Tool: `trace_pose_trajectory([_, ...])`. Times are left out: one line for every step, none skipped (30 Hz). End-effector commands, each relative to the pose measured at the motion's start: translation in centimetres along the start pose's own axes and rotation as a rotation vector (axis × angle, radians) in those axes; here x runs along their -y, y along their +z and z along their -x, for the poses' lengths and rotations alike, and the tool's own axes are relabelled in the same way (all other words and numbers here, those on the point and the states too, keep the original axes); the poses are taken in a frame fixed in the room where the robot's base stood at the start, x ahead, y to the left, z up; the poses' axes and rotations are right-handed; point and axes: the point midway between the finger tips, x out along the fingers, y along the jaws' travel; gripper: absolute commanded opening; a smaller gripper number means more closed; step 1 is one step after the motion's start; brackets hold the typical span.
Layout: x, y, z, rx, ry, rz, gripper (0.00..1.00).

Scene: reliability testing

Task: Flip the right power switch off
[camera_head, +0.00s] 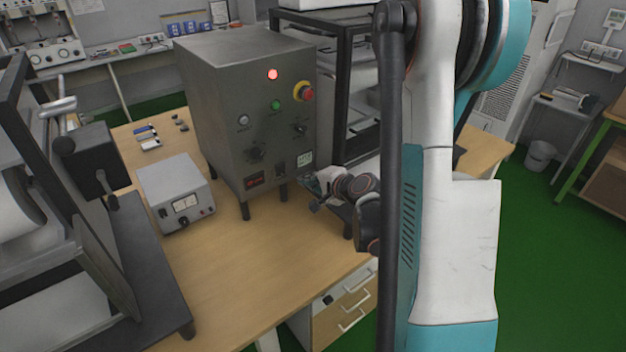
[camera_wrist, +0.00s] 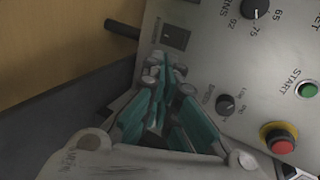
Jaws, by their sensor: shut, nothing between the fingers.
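The grey metal control box (camera_head: 225,110) stands on short legs on the wooden bench. Low on its front are a red-lit switch or display (camera_head: 256,180) and, to its right, a dark switch (camera_head: 280,169). The dark switch also shows in the wrist view (camera_wrist: 175,38), just beyond my fingertips; which way it is tipped is too small to tell. My gripper (camera_head: 308,185) is shut and empty by the lower right of the panel. In the wrist view my gripper (camera_wrist: 160,68) covers part of the panel's lower corner. I cannot tell whether it touches the panel.
A red lamp (camera_head: 272,74) is lit on the panel. An emergency stop (camera_head: 303,92), a green start button (camera_head: 276,105) and knobs (camera_head: 299,130) stick out above. A meter box (camera_head: 177,190) stands to the left. The bench front (camera_head: 240,280) is clear.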

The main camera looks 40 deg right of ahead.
Motion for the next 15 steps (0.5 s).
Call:
trace_pose_trajectory([-0.1,0.1,-1.2,0.004,0.0,0.001,0.0])
trace_pose_trajectory([-0.2,0.1,-1.8,0.003,0.0,0.0,0.0])
trace_pose_trajectory([-0.2,0.1,-2.6,0.003,0.0,0.001,0.0])
trace_pose_trajectory([-0.2,0.1,-3.2,0.003,0.0,0.002,0.0])
trace_pose_trajectory([-0.2,0.1,-3.8,0.003,0.0,0.001,0.0])
trace_pose_trajectory([-0.2,0.1,-4.6,0.003,0.0,0.0,0.0])
trace_pose_trajectory([-0.2,0.1,-5.1,0.003,0.0,0.001,0.0])
trace_pose_trajectory([-0.2,0.1,-5.6,0.003,0.0,0.001,0.0])
trace_pose_trajectory([0.2,0.1,-6.1,0.002,0.0,0.001,0.0])
trace_pose_trajectory([0.5,0.1,-6.5,0.002,0.0,0.001,0.0])
trace_pose_trajectory([0.8,0.1,-6.8,0.002,0.0,0.0,0.0])
trace_pose_trajectory([1.1,0.1,-7.2,0.002,0.0,0.001,0.0])
trace_pose_trajectory([1.2,0.1,-7.5,0.002,0.0,0.001,0.0])
trace_pose_trajectory([1.4,0.1,-7.8,0.002,0.0,0.001,0.0])
trace_pose_trajectory([1.6,0.1,-8.0,0.002,0.0,0.0,0.0])
